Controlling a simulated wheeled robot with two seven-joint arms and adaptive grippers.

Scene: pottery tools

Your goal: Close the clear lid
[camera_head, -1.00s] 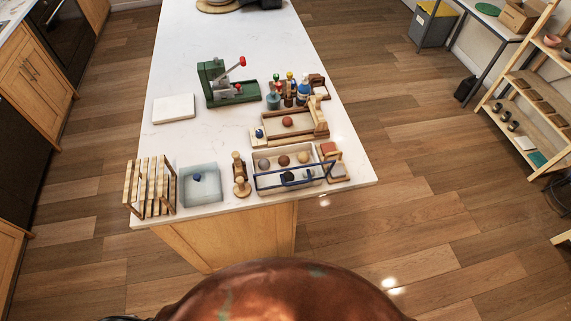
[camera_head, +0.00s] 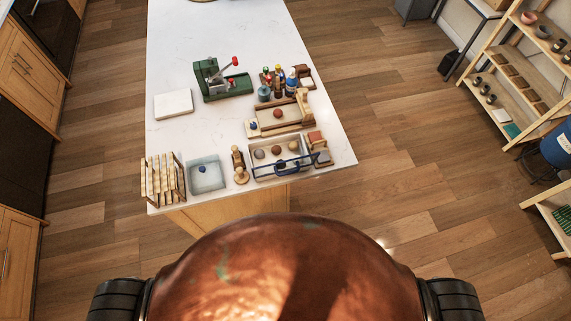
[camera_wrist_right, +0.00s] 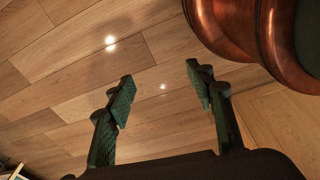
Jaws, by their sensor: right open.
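My left gripper is not in view.
A slatted wooden rack (camera_head: 163,180) stands left of the box and a wooden figure-like tool (camera_head: 239,166) right of it. A green press (camera_head: 222,80), a white slab (camera_head: 173,104) and several bottles stand farther back. Open floor lies on both sides of the counter (camera_head: 185,45).

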